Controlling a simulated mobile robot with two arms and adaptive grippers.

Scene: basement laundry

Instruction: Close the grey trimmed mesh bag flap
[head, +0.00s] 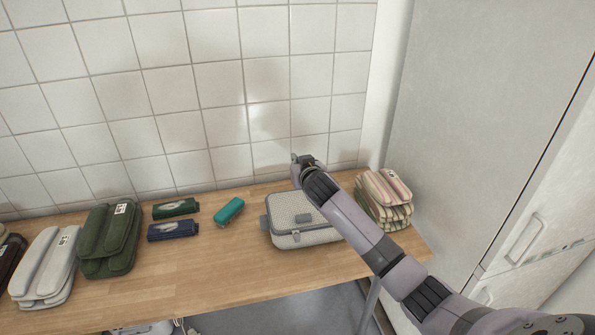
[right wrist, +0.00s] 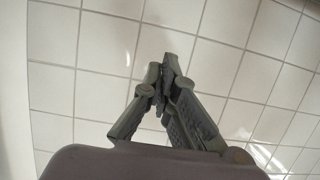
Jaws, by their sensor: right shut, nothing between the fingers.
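The grey trimmed mesh bag (head: 290,217) stands on the wooden table, right of the middle in the head view. Its mesh flap lies flat or nearly flat over the top, with a dark grey trim along the edge. I cannot tell if the flap's edge is fully seated. My right arm crosses in front of the bag's right side and hides part of it. My right gripper (head: 303,160) is at the bag's back edge in the picture, raised near the tiled wall. In the right wrist view its fingers (right wrist: 166,72) are together and empty. My left gripper is out of view.
Folded striped cloths (head: 383,199) lie close to the bag's right. A teal packet (head: 229,212), green and navy packets (head: 174,230) and a dark green folded item (head: 109,240) lie left. A tall grey cabinet (head: 480,130) stands right. Bare tabletop (head: 220,264) lies in front.

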